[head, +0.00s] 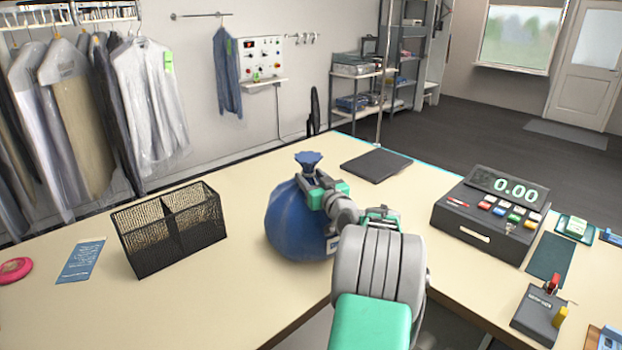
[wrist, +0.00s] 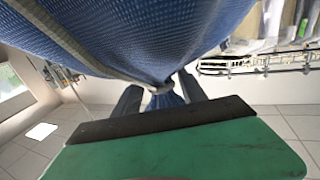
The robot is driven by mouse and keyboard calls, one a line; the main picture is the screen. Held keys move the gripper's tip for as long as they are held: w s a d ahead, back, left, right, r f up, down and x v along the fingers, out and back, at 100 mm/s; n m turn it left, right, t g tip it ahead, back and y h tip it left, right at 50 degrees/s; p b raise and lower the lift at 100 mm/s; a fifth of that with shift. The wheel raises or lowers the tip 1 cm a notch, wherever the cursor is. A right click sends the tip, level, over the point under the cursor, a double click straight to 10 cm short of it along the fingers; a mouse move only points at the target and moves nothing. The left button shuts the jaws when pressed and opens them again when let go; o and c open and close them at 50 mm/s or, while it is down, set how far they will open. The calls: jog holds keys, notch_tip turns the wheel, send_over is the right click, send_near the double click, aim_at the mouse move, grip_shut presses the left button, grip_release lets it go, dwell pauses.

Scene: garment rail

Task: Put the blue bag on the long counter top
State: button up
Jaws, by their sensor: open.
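The blue bag (head: 293,225), round with a gathered neck and flared top, appears to rest upright on the long counter top (head: 215,290), near its front edge. My gripper (head: 314,182) is at the bag's neck, from the right side in the head view. In the wrist view, the two dark fingers of my gripper (wrist: 160,95) stand apart on either side of the neck of the bag (wrist: 150,40). The jaws are open around it. My arm hides part of the bag's right side.
A black mesh basket (head: 170,230) stands left of the bag. A dark flat pad (head: 376,165) lies behind it, and a cash register (head: 490,213) stands to the right. Bagged garments (head: 150,110) hang on a rail at the left. Counter between basket and bag is clear.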

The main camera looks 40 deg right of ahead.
jog(key=shift+r, duration=0.15)
jog(key=b+v, duration=0.4)
jog(key=v, duration=0.7)
jog(key=w+a+f+n+g+y, duration=0.1)
jog(key=a+f+g+y, duration=0.15)
jog(key=a, duration=0.65)
jog(key=w+a+f+n+g+y, duration=0.1)
jog(key=w+a+f+n+g, duration=0.15)
jog(key=a, duration=0.65)
jog(key=a+f+g+y, duration=0.2)
jog(key=a+f, duration=0.2)
jog(key=a, duration=0.4)
jog(key=s+a+f+g, duration=0.3)
jog(key=s+a, duration=0.3)
jog(key=s, duration=0.2)
jog(key=s+a+f+g, duration=0.2)
jog(key=s+a+g, duration=0.1)
jog(key=s+a, duration=0.4)
jog(key=shift+s+a+f+g, duration=0.2)
jog(key=shift+s+f+g, duration=0.2)
jog(key=shift+s, duration=0.75)
jog(key=shift+r+h, duration=0.1)
jog(key=shift+h, duration=0.15)
